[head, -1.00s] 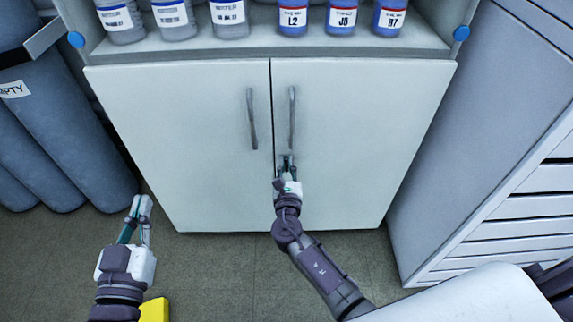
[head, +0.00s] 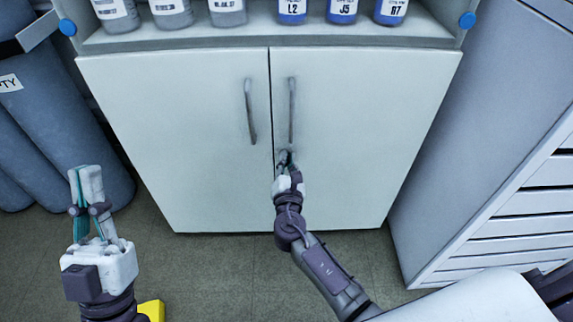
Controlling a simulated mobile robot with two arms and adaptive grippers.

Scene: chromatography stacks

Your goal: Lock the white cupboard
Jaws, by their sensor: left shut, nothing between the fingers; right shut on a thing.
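The white cupboard (head: 180,150) stands ahead with both doors closed, a vertical handle on each side of the centre seam. My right gripper (head: 286,158) is at the right door, just below the right handle (head: 292,110) and close to the seam. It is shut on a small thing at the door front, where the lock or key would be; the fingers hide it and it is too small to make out. My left gripper (head: 85,190) is shut and empty, raised over the floor to the left of the cupboard.
Bottles with blue contents (head: 342,10) and greyish bottles (head: 172,12) stand on the shelf above the doors. Grey cylinders (head: 60,150) stand at the left. A white slatted unit (head: 500,225) is at the right. A yellow object (head: 152,309) lies at the lower left.

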